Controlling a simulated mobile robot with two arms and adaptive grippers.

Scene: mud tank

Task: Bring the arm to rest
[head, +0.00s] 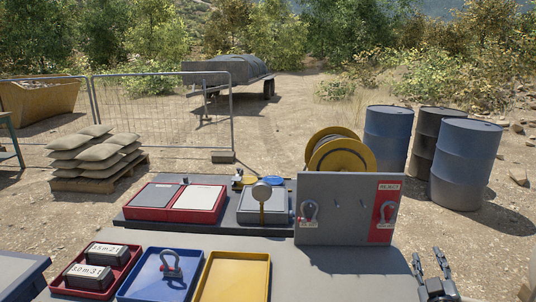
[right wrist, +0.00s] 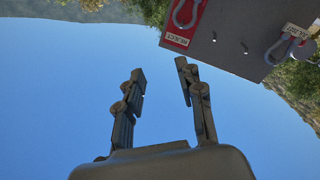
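My right gripper (head: 429,258) is at the lower right in the head view, beside the right end of the grey bench and in front of the upright board. In the right wrist view its two fingers (right wrist: 162,70) stand apart with only sky between them, so it is open and empty. The grey upright board (head: 345,210) carries one shackle (head: 309,213) at its left and another (head: 387,213) on its red REJECT strip. The board also shows at the top right of the right wrist view (right wrist: 235,40), apart from the fingers. My left gripper is in neither view.
The grey bench (head: 340,277) holds a red tray (head: 76,284) with two numbered blocks, a blue tray (head: 140,287) with a shackle (head: 171,264), and an empty yellow tray (head: 233,277).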

